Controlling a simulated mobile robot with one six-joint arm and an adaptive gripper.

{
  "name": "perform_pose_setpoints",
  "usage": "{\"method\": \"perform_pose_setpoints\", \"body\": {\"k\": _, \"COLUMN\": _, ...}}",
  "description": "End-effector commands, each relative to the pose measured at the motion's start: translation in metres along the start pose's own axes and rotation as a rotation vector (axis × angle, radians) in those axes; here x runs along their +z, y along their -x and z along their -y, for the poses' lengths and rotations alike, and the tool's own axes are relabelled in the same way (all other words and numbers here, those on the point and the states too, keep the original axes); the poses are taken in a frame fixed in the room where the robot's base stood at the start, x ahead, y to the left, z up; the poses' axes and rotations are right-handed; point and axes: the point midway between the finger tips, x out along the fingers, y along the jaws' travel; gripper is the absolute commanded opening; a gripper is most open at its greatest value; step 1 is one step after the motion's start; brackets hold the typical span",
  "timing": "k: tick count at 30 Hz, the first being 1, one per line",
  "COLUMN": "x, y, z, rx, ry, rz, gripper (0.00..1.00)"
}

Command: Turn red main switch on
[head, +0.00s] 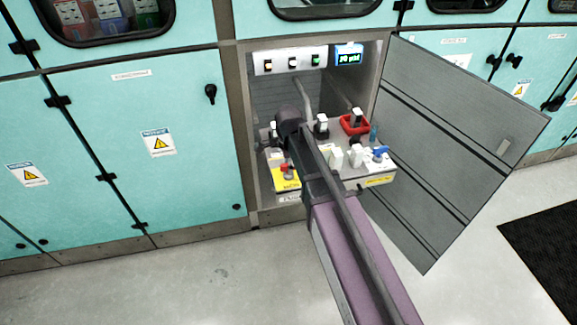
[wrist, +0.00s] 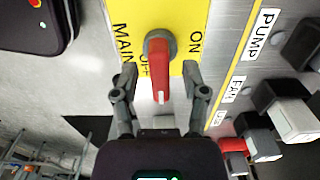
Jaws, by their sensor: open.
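The red main switch (wrist: 160,70) is a rotary handle on a yellow plate (wrist: 178,15) marked MAIN, OFF and ON. In the wrist view its handle points down towards my gripper, beside the partly hidden OFF label; ON is to its right. My gripper (wrist: 158,82) is open, with one finger on each side of the handle's lower end and a visible gap on both sides. In the head view the switch (head: 287,169) shows small on the yellow plate at the panel's front left, and my arm hides much of the panel.
Labelled PUMP (wrist: 268,32) and FAN (wrist: 234,89) controls sit right of the plate in the wrist view. The head view shows a red-framed switch (head: 354,124), a blue-handled control (head: 380,153) and a lit display (head: 348,54). An open grey door (head: 455,130) stands right of the cabinet.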

Motion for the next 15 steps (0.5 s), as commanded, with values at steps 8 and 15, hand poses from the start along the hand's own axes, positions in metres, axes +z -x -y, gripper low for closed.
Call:
{"method": "perform_pose_setpoints", "body": {"k": 8, "x": 0.0000, "y": 0.0002, "z": 0.0000, "rx": 0.000, "ry": 0.000, "rz": 0.000, "gripper": 0.30}}
{"method": "perform_pose_setpoints", "body": {"k": 15, "x": 0.0001, "y": 0.0002, "z": 0.0000, "rx": 0.000, "ry": 0.000, "rz": 0.000, "gripper": 0.00}}
